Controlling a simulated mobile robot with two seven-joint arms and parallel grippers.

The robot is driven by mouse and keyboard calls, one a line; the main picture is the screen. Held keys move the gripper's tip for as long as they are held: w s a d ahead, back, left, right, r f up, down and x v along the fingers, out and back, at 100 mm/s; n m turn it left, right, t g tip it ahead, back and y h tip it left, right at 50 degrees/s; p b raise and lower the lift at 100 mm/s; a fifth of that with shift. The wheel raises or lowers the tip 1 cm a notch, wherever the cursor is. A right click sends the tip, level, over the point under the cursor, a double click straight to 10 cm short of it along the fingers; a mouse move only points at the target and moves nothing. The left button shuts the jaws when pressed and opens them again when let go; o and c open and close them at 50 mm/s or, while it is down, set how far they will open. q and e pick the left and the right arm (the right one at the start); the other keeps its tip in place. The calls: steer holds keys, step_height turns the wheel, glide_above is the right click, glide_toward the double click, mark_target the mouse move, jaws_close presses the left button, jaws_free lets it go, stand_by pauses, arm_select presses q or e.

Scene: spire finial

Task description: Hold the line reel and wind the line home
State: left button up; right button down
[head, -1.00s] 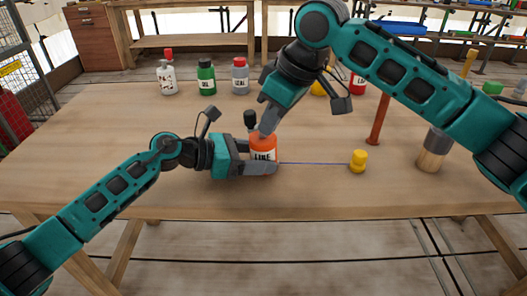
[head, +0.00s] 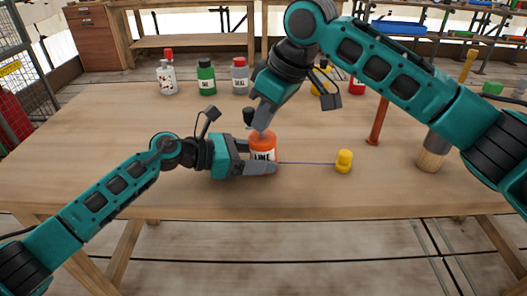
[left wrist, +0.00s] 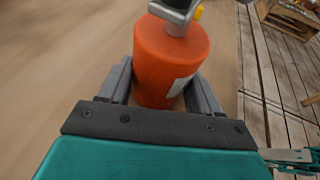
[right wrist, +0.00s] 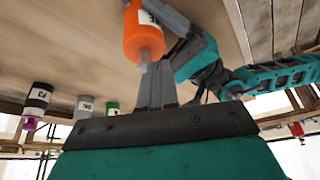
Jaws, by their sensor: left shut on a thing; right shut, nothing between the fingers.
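The orange line reel (head: 263,147), labelled LINE, stands upright near the table's front. My left gripper (head: 258,163) is shut around its body; the left wrist view shows a finger on each side of the reel (left wrist: 168,62). My right gripper (head: 262,127) is shut and empty, pointing down with its fingertips at the reel's top. In the right wrist view the tips meet the top of the reel (right wrist: 143,35). A dark knob (head: 249,114) shows beside the right fingers, partly hidden. A thin line (head: 305,163) runs right from the reel to a yellow end piece (head: 344,160) on the table.
Bottles stand at the back left: white (head: 168,80), green (head: 206,78) and grey (head: 240,76). A red upright tool (head: 378,120) and a brush (head: 432,155) stand to the right, near my right arm. The table (head: 110,150) is clear at left.

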steer(key=shift+a, duration=0.5)
stand_by(0.3)
steer(key=shift+s+d, duration=0.1)
steer(key=shift+s, duration=0.05)
step_height(320, 180, up, 7)
stand_by(1.0)
steer(key=shift+d+r, duration=0.1)
steer(key=shift+s+d+f, duration=0.1)
steer(key=shift+s+f, duration=0.1)
steer(key=shift+f, duration=0.8)
steer(key=shift+s+d+f, duration=0.1)
steer(key=shift+s+f, duration=0.1)
steer(key=shift+f, duration=0.8)
